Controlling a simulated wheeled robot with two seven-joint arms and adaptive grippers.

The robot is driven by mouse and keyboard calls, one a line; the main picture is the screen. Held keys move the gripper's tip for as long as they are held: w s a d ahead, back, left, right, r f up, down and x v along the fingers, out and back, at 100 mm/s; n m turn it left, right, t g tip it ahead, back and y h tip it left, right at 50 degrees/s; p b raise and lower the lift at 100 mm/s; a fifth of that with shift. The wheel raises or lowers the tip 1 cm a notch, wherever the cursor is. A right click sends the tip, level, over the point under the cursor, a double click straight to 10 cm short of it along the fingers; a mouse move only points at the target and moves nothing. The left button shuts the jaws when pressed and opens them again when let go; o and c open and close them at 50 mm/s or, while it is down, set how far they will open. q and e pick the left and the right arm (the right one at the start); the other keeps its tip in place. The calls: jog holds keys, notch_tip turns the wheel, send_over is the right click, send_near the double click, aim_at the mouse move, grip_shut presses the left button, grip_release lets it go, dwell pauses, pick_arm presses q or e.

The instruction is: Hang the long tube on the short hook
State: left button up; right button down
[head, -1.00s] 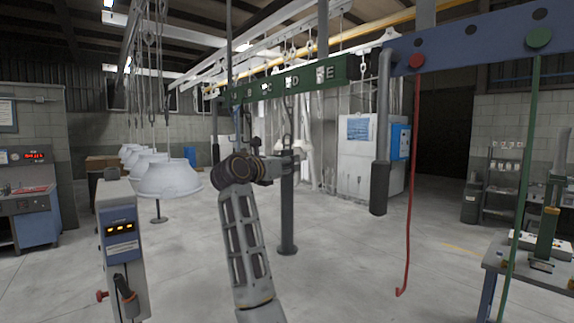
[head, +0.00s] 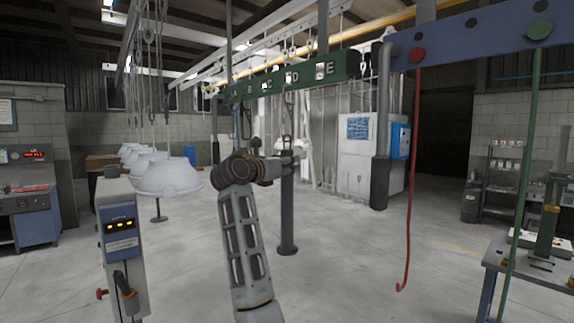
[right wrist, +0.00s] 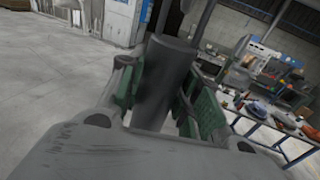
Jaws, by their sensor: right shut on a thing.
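A long dark tube (head: 287,215) with a wider foot stands upright in the middle of the head view. A thin loop rises from its top. My right gripper (head: 292,157) is shut around its upper part. The right wrist view shows the dark cylinder (right wrist: 164,85) between the green-padded fingers (right wrist: 160,100), a thin rod rising above it. A red hook (head: 411,180) hangs from the blue beam (head: 475,36) to the right, its bent end low and empty. A longer green rod (head: 520,175) hangs further right; its lower end is out of frame. My left gripper is not seen.
A grey pipe with a dark sleeve (head: 380,183) hangs between tube and red hook. White hoods (head: 165,178) hang at left behind a control post (head: 122,245). A lettered green beam (head: 290,76) spans above. A workbench (head: 535,258) stands at right. The middle floor is open.

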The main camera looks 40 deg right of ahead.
jog(key=shift+f+b, duration=0.55)
jog(key=shift+f, duration=0.05)
dwell(0.6)
jog(key=c, duration=0.9)
grip_release()
jog(key=shift+c, duration=0.2)
jog(key=shift+f, duration=0.1)
jog(key=shift+a, duration=0.15)
jog(key=v, duration=1.1)
jog(key=shift+s+a, duration=0.25)
jog(key=shift+a, duration=0.1)
